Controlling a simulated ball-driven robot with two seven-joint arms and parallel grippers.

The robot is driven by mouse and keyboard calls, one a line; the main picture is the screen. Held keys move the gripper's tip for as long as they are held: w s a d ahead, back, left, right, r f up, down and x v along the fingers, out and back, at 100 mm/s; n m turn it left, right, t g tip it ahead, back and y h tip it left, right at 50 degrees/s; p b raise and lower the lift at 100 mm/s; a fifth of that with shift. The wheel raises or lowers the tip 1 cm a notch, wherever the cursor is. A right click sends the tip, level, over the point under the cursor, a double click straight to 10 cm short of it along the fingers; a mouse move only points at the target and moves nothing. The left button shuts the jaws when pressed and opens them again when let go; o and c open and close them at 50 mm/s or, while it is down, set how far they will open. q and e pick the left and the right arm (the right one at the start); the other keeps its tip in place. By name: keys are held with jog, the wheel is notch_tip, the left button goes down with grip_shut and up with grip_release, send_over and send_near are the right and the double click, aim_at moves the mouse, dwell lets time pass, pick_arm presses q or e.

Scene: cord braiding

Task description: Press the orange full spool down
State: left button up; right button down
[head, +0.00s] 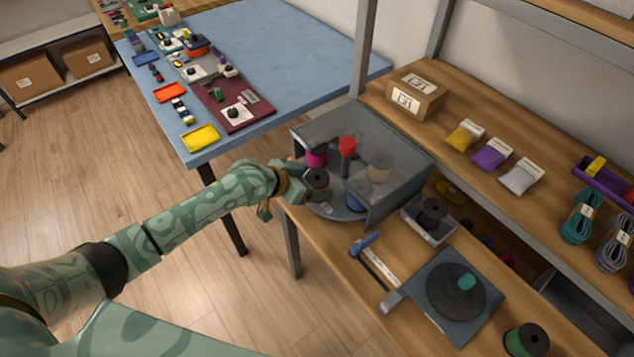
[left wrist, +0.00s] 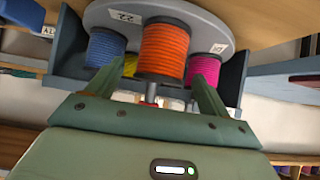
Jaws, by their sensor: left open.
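The orange full spool (left wrist: 163,48) stands on a round grey disc (left wrist: 108,12) in the left wrist view, where the scene looks upside down. In the head view its dark top (head: 318,177) shows at the open front of a grey see-through housing (head: 408,190). My left gripper (head: 300,184) is open at the spool, pointing into the housing. In the left wrist view its two fingers (left wrist: 153,88) lie to either side of the orange spool. I cannot tell whether they touch it. My right gripper is not in view.
A blue spool (left wrist: 104,47), a yellow spool (left wrist: 130,65) and a magenta spool (left wrist: 203,70) share the disc. A red-topped post (head: 347,147) rises mid-housing. A blue-handled tool (head: 363,244) and a dark square plate with a disc (head: 458,292) lie on the bench to the right.

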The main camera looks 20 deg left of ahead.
pick_arm(q)
jog(key=p+v, duration=0.5)
jog(key=v, duration=0.1)
jog(key=shift+s+r, duration=0.2)
jog(key=shift+r, duration=0.05)
jog(key=shift+a, duration=0.1)
